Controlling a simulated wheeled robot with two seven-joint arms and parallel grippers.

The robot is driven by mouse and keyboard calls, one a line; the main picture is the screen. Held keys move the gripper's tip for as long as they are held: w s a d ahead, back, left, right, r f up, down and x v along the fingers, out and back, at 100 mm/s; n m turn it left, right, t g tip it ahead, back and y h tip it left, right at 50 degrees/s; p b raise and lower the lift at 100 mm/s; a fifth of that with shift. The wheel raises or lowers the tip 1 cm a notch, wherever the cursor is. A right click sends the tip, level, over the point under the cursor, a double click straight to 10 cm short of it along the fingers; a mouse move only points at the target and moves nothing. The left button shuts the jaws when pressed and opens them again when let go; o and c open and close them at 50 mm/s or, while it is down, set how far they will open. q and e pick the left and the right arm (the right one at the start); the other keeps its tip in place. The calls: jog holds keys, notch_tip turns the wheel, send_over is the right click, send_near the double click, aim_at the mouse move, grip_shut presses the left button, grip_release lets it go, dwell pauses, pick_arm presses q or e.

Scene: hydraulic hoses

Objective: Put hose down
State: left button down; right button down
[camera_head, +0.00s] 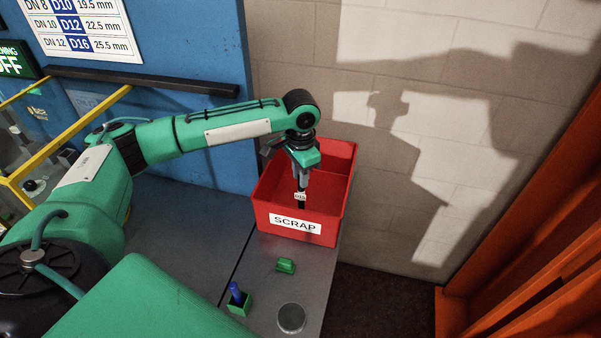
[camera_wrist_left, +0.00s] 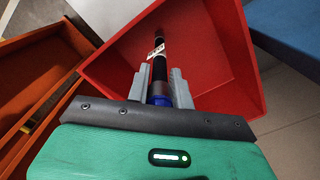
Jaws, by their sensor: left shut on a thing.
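A black hose (camera_wrist_left: 158,68) with a white label and a blue end sits between the fingers of my left gripper (camera_wrist_left: 157,82), which is shut on it. In the head view my left gripper (camera_head: 301,178) points down into the red scrap bin (camera_head: 264,218), and the hose (camera_head: 300,205) hangs below the fingers inside the bin. The bin walls (camera_wrist_left: 232,55) surround the hose in the left wrist view. Whether the hose's lower end touches the bin floor cannot be told. My right gripper is not in view.
The bin stands on a grey bench (camera_head: 190,225) against a blue panel (camera_head: 215,60). In front of it are a green piece (camera_head: 285,266), a green holder with a blue pin (camera_head: 239,301) and a round grey disc (camera_head: 291,318). An orange frame (camera_head: 545,240) stands at right.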

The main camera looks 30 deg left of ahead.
pick_arm(q)
jog(key=c, duration=1.2)
grip_release()
jog(key=shift+f, duration=0.1)
jog(key=shift+c, duration=0.2)
jog(key=shift+r, duration=0.2)
notch_tip(320, 180, up, 11)
jog(key=b, duration=0.3)
jog(key=shift+f+b, duration=0.2)
jog(key=shift+b, duration=0.1)
jog(key=shift+r, duration=0.65)
